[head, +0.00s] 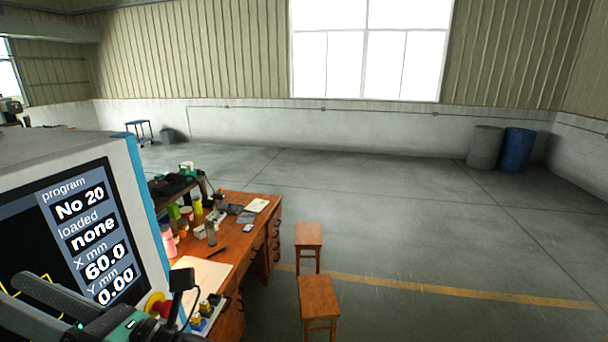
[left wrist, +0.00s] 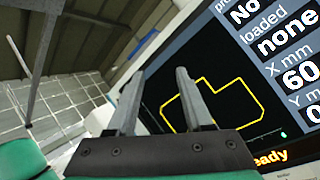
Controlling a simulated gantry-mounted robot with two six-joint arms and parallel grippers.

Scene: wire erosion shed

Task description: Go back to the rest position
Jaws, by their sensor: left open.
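My left gripper (head: 14,290) is at the bottom left of the head view, in front of the machine's screen (head: 88,230). Its two grey fingers also show in the left wrist view (left wrist: 159,76), spread apart with nothing between them. Behind them is the same screen (left wrist: 255,50), with a yellow outline drawn on it. The screen reads program No 20, loaded none, X 60.0 mm and Y 0.00. I cannot tell how far the fingertips are from the screen. My right gripper is in neither view.
A wooden desk (head: 232,262) with papers, bottles and small items stands right of the machine cabinet (head: 60,147). Two wooden stools (head: 318,296) stand beside it. A blue barrel (head: 516,150) and a grey one (head: 484,147) are far right. The floor between is clear.

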